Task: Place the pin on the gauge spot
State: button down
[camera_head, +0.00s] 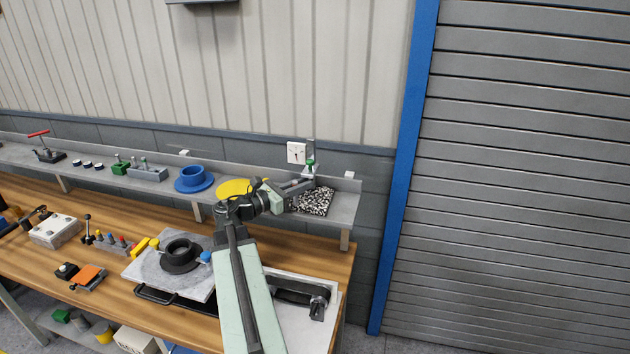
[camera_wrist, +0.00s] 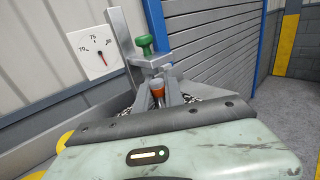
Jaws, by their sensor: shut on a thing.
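My gripper (camera_head: 306,182) reaches over the rear shelf at its right end, at the gauge stand. In the wrist view my gripper (camera_wrist: 163,94) is shut on the pin (camera_wrist: 157,88), whose orange-red top shows between the fingers. The gauge stand (camera_wrist: 119,38) is a grey metal post with an arm and a green knob (camera_wrist: 146,42); the pin is just in front of and below that arm. A white dial (camera_wrist: 95,50) marked 70, 75, 80 is on the wall at left. The gauge spot itself is hidden behind my gripper, and I cannot tell whether the pin touches it.
A yellow disc (camera_head: 234,187) and a blue flanged ring (camera_head: 194,179) are left on the shelf (camera_head: 343,213). The workbench (camera_head: 112,257) below holds fixtures and a black ring part (camera_head: 181,254).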

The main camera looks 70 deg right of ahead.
jog(key=x, duration=0.5)
jog(key=shift+s+d+f, duration=0.1)
jog(key=shift+f, duration=0.1)
jog(key=shift+r, duration=0.15)
jog(key=c, duration=1.8)
grip_release()
jog(key=shift+f+b, duration=0.25)
jog(key=shift+b, duration=0.1)
jog(key=shift+c, duration=0.2)
jog(key=o, duration=0.4)
jog(key=shift+r, duration=0.1)
jog(key=shift+r, duration=0.15)
jog(key=v, duration=1.2)
